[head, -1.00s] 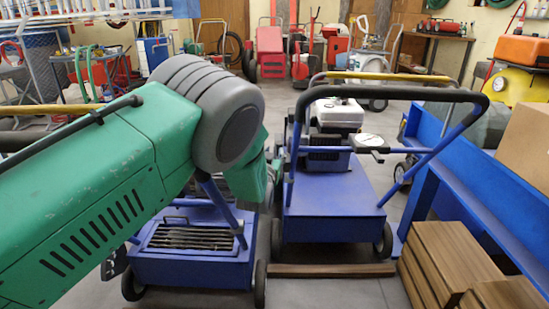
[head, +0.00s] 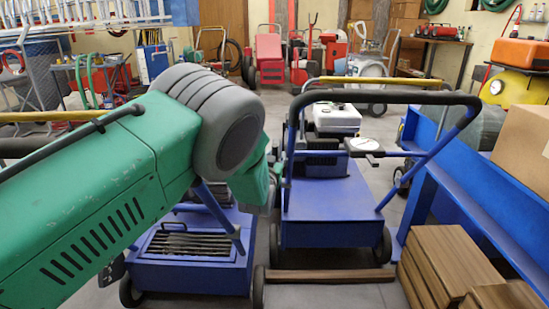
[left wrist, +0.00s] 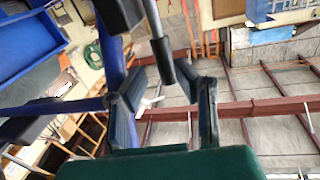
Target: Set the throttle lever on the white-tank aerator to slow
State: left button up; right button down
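The white-tank aerator stands centre in the head view, with a white tank (head: 337,117), blue deck (head: 330,208) and black handlebar (head: 385,97). A pale round plate (head: 364,145) sits under its handlebar; a lever and its setting are too small to read there. My left arm comes in from the left; its gripper is mostly hidden behind the arm, left of this aerator. In the left wrist view my left gripper (left wrist: 163,88) has its fingers apart. A grey rod with a black end (left wrist: 161,58) reaches close to the fingertips; contact is unclear. My right gripper is out of view.
Another blue aerator (head: 192,270) with a grille stands at lower left, partly behind my arm. A wooden bar (head: 330,275) lies on the floor before the white-tank machine. A blue bench (head: 470,190), brown boards (head: 445,265) and a cardboard box (head: 525,140) crowd the right.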

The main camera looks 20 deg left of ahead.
pick_arm(q)
jog(key=s+d, duration=0.1)
jog(key=s, duration=1.1)
jog(key=shift+f, duration=0.1)
jog(key=shift+c, duration=0.4)
